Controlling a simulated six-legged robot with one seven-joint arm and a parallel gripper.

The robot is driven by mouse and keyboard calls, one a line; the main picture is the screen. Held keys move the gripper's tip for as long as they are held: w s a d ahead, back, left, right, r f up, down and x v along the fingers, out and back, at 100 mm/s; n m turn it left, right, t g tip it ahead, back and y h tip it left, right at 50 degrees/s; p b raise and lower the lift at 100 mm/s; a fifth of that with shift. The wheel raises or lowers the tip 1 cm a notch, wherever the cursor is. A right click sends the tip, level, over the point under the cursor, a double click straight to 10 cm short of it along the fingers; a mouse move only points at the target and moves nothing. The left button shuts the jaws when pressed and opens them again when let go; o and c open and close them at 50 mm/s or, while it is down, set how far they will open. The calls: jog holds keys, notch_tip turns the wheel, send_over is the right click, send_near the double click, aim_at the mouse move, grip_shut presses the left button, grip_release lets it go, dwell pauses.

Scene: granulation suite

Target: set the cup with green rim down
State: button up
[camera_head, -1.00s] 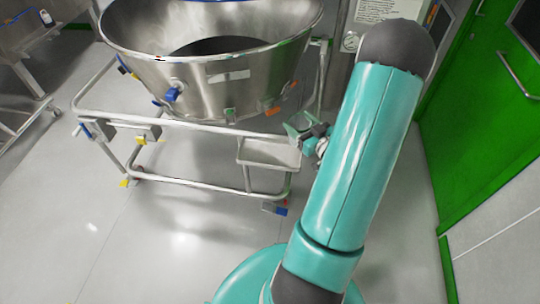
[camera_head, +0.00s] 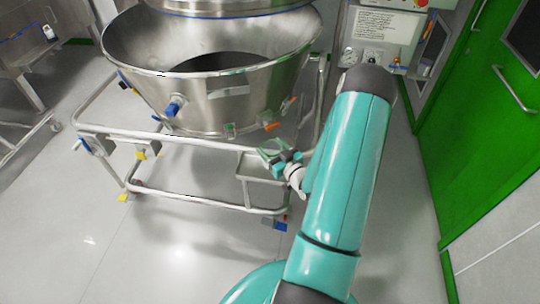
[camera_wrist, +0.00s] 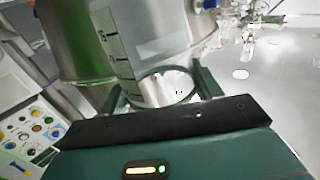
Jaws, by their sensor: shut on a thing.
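A clear cup with graduation marks (camera_wrist: 122,58) stands between the two green fingers of my gripper (camera_wrist: 158,88) in the wrist view. My gripper is shut on it. In the head view, my gripper (camera_head: 288,160) shows beside my teal arm, with the greenish edge of the cup (camera_head: 270,147) at its tip. The cup appears over or in front of the small metal shelf (camera_head: 246,168) on the vessel's frame. I cannot tell whether it touches the shelf.
A large steel conical vessel (camera_head: 215,95) stands on a wheeled tubular frame (camera_head: 185,198). A control panel (camera_head: 385,30) is behind my arm, and a green door (camera_head: 490,110) is at the right. Floor (camera_head: 150,260) is clear in front.

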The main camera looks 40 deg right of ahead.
aim_at(266, 151)
jog(key=shift+w+a+f, duration=0.1)
jog(key=shift+w+f, duration=0.05)
jog(key=shift+f, duration=0.15)
jog(key=shift+w+f, duration=0.2)
jog(key=shift+f, duration=1.5)
jog(key=shift+f, duration=0.15)
jog(key=o, duration=1)
